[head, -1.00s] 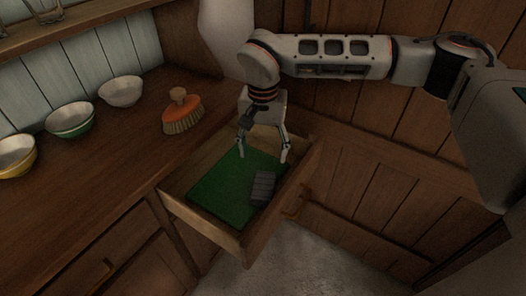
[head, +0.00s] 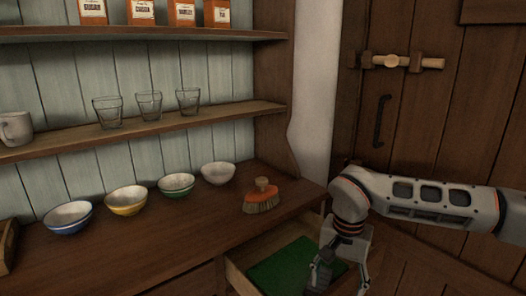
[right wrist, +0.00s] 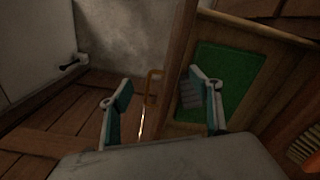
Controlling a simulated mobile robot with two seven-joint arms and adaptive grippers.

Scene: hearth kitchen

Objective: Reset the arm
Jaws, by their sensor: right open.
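My right arm comes in from the right in the head view. Its gripper (head: 338,284) hangs fingers down at the open drawer (head: 240,284), cut by the bottom edge of the picture. Behind the right-hand finger lie the drawer's green lining (right wrist: 238,75) and part of a dark grey ribbed block (right wrist: 187,95). My left gripper is not in view.
On the counter stand several bowls (head: 126,200) and an orange brush (head: 261,197), left of the arm. Glasses (head: 149,105) and a mug (head: 16,128) stand on a shelf above. A wooden door (head: 420,150) with a latch is behind the arm.

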